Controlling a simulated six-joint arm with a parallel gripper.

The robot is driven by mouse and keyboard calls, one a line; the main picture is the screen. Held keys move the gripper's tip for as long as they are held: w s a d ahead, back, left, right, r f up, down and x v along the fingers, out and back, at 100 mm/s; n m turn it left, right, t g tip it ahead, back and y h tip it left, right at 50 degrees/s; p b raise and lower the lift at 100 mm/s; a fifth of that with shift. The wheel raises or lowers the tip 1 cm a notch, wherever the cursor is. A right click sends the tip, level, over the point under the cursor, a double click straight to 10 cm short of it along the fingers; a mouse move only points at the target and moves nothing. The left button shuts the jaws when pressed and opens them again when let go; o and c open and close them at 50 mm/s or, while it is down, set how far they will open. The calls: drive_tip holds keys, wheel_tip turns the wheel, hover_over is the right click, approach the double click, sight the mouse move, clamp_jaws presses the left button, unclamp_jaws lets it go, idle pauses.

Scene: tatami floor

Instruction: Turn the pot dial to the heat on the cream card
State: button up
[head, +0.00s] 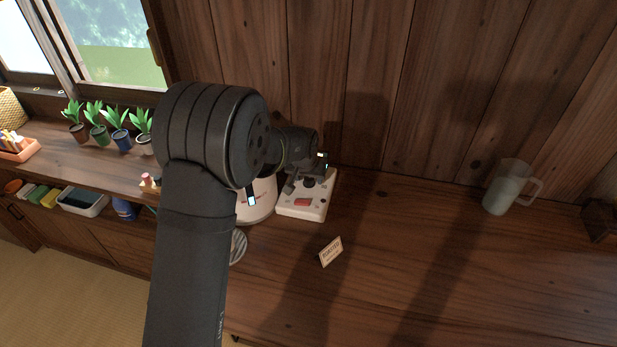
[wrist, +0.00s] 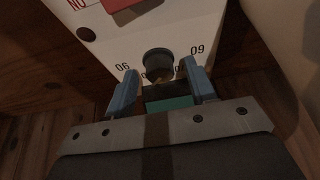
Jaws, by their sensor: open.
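The dial (wrist: 158,62) is a dark round knob on a white control box (wrist: 190,22), with 06 and 09 printed near it. Other marks below the dial are partly hidden. My gripper (wrist: 160,84) is open, its two blue fingertips apart just below the dial in the wrist view, one to each side; I cannot tell if they touch it. In the head view the box (head: 290,208) stands beside the white pot (head: 262,203), which has a small lit display and is partly behind my arm. The cream card (head: 331,252) stands tilted in front of the box, its text too small to read.
Potted plants (head: 122,133) line the left. A striped round thing (head: 238,246) lies partly behind my arm. The counter right of the card is clear.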

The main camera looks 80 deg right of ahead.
drive_tip(key=shift+d+f, duration=0.1)
drive_tip(key=shift+f, duration=0.1)
drive_tip(key=c, duration=1)
drive_tip(key=shift+w+m+g, duration=0.1)
drive_tip(key=shift+m+g, duration=0.4)
drive_tip(key=shift+m, duration=1)
drive_tip(key=o, duration=1)
